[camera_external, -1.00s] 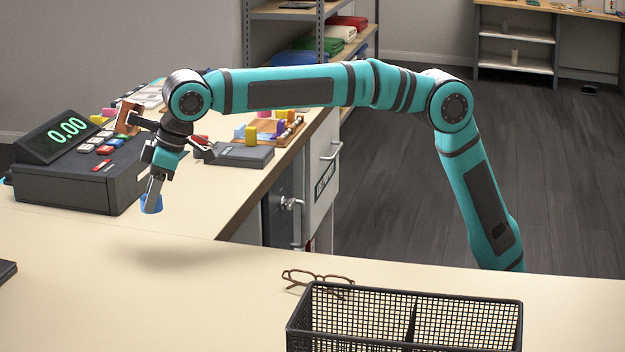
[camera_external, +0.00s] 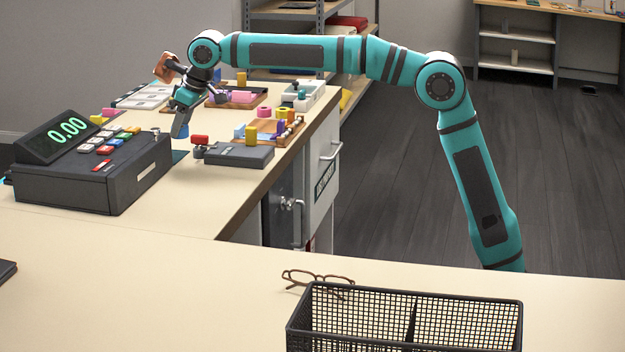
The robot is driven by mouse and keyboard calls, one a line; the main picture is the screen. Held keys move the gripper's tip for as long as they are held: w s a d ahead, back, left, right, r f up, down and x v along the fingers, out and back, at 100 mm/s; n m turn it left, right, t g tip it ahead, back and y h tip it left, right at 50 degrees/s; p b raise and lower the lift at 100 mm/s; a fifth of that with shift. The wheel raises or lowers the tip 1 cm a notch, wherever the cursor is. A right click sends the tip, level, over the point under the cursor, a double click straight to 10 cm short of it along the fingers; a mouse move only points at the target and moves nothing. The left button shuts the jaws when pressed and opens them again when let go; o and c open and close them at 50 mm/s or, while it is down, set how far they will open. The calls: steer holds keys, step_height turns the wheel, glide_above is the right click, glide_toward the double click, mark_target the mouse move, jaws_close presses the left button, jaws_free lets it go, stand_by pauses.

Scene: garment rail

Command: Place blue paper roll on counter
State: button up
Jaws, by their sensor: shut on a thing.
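The blue paper roll (camera_external: 183,131) is a small blue piece at the tips of my gripper (camera_external: 180,124). My gripper is shut on it and points down, just right of the cash register's rear corner. The fingers cover part of the roll. The counter (camera_external: 215,185) is the pale top running back along the left side. I cannot tell whether the roll touches the counter or hangs a little above it.
A cash register (camera_external: 95,165) stands close on the left. A dark flat box (camera_external: 238,154) and a wooden tray with coloured pieces (camera_external: 285,128) lie to the right. Glasses (camera_external: 318,278) and a mesh basket (camera_external: 404,315) are in front.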

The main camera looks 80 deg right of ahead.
steer(key=s+d+m, duration=0.2)
steer(key=s+d, duration=0.3)
steer(key=d, duration=1.2)
steer(key=s+d+m+h, duration=0.1)
steer(key=s+d, duration=0.5)
steer(key=d, duration=1.1)
steer(key=s+d+m+h, duration=0.1)
steer(key=s+d+m, duration=0.2)
steer(key=d, duration=1.5)
steer(key=s, duration=0.3)
steer(key=shift+m+g, duration=0.4)
steer(key=shift+s+f, duration=0.1)
steer(key=shift+f, duration=4.95)
steer(key=shift+f, duration=0.15)
steer(key=o, duration=1)
steer(key=shift+c, duration=0.2)
